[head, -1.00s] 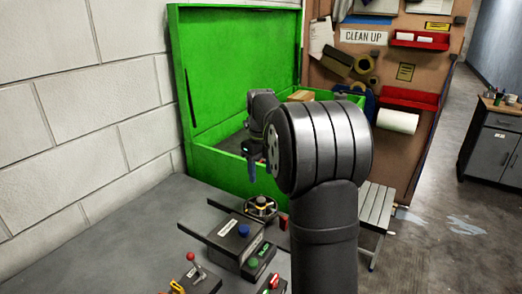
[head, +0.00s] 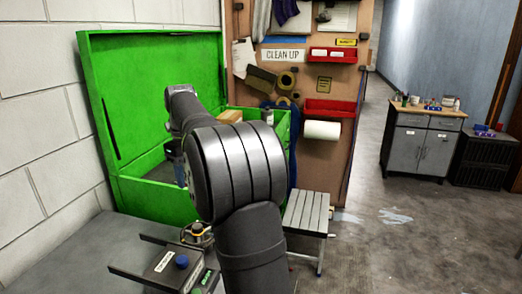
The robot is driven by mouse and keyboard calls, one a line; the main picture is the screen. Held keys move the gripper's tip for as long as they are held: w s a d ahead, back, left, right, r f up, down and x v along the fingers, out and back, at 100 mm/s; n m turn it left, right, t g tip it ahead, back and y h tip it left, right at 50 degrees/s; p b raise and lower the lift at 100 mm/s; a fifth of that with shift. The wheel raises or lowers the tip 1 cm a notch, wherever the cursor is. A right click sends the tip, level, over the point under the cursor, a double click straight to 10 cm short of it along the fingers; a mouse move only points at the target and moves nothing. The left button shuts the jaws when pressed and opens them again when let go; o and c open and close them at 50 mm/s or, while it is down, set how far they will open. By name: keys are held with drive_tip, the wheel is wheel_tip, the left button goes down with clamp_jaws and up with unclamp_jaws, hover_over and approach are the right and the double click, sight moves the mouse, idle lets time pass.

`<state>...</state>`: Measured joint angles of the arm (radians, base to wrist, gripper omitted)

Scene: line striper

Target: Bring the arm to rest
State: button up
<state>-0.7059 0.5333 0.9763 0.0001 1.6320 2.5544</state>
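My arm (head: 240,172) is dark grey and rises from the lower middle of the head view, bending away towards the open green box. My gripper (head: 177,168) hangs below the wrist at the arm's far end, over or in front of the box's front part. It is small, dark and partly hidden by my own arm. I cannot tell whether its fingers are open or shut, or whether it holds anything.
The green box (head: 150,203) stands open against the white block wall, a brown carton (head: 229,116) inside. A control panel (head: 155,262) lies in front. A slatted stool (head: 307,213) stands right of my arm. Floor farther right is clear up to a grey cabinet (head: 420,148).

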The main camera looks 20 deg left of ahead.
sight(197, 226)
wheel_tip(197, 226, down, 17)
drive_tip(key=shift+f, duration=0.2)
idle(0.5)
drive_tip(key=shift+r, duration=0.15)
drive_tip(key=shift+f, duration=0.35)
drive_tip(key=shift+r+n, duration=0.2)
drive_tip(key=shift+n, duration=0.6)
drive_tip(key=n, duration=1.1)
drive_tip(key=shift+n, duration=2.2)
